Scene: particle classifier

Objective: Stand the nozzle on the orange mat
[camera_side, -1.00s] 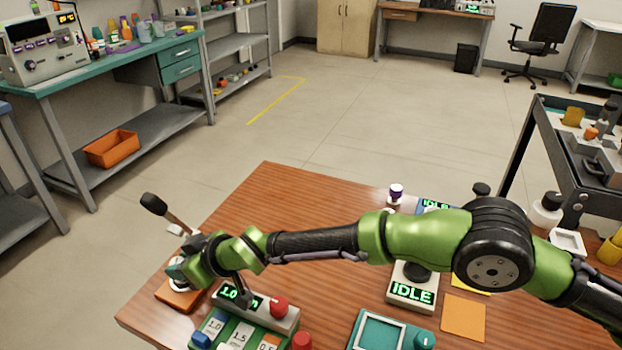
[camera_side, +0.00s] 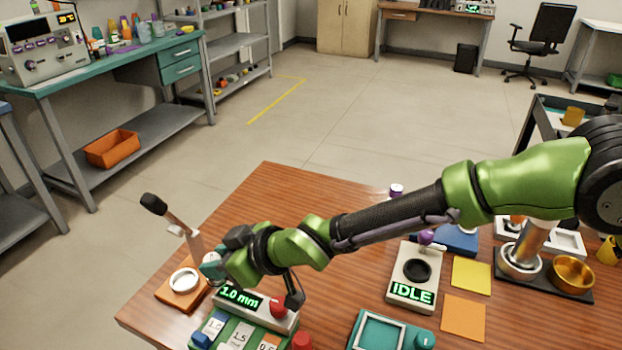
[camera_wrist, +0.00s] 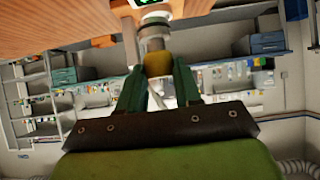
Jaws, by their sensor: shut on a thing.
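The orange mat (camera_side: 463,317) is a flat square at the lower right of the table in the side view, with nothing on it. My gripper (camera_side: 213,266) is far to its left, beside the 1.0 mm display unit. In the wrist view my gripper (camera_wrist: 158,82) has its dark green fingers shut on a yellow piece, which I take as the nozzle (camera_wrist: 157,64). A grey cylinder lies just beyond it; I cannot tell whether the two are one body. My wrist hides most of the held piece in the side view.
An orange base with a white ring (camera_side: 184,281) and black-knobbed lever (camera_side: 155,205) stands left of my gripper. The display unit (camera_side: 238,297) is close on the right. An IDLE unit (camera_side: 413,278), yellow mat (camera_side: 471,275) and teal tray (camera_side: 385,332) lie farther right.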

